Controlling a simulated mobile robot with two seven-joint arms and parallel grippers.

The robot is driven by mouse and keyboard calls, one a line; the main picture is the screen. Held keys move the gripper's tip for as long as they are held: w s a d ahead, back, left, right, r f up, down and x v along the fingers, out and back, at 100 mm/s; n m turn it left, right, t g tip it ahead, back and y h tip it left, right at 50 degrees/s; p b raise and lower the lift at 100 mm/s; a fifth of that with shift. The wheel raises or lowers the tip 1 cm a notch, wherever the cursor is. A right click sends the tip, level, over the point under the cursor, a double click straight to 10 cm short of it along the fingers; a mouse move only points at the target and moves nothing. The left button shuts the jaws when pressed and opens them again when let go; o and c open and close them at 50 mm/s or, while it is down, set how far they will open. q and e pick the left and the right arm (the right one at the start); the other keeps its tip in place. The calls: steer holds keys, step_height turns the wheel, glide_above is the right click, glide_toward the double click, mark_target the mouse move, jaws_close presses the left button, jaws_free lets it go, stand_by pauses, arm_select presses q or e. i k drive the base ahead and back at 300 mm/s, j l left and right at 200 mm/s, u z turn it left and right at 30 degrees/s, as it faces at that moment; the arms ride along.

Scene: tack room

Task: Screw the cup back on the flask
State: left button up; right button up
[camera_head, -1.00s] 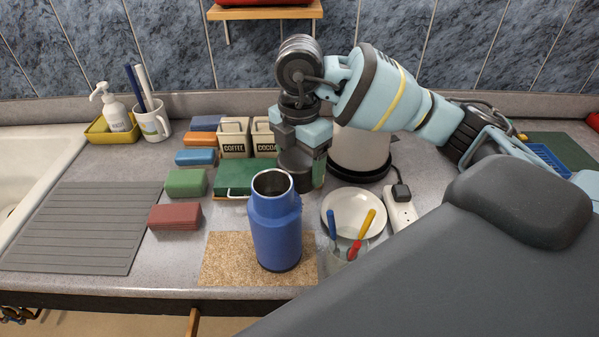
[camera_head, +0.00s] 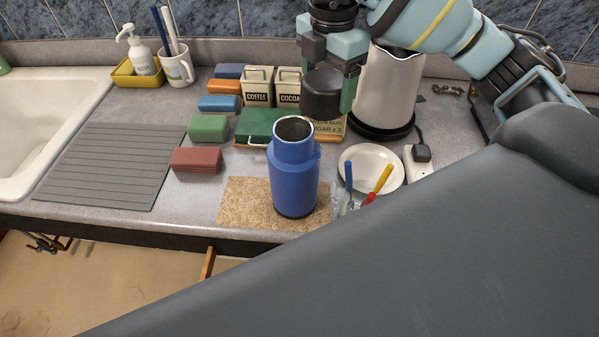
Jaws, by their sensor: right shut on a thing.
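The blue flask (camera_head: 293,178) stands upright on a cork mat (camera_head: 238,204), its silver-rimmed mouth open at the top. My right gripper (camera_head: 330,85) points down, shut on a dark grey cup (camera_head: 322,93). The cup is held behind and a little to the right of the flask's mouth in the picture, apart from it. The gripper's fingers show on either side of the cup. My left gripper is not in view.
Coffee (camera_head: 257,90) and cocoa tins and several coloured blocks are behind left. A ridged grey drainer (camera_head: 112,165) lies left.

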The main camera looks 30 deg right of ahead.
mark_target(294, 178)
steer(key=k, duration=0.95)
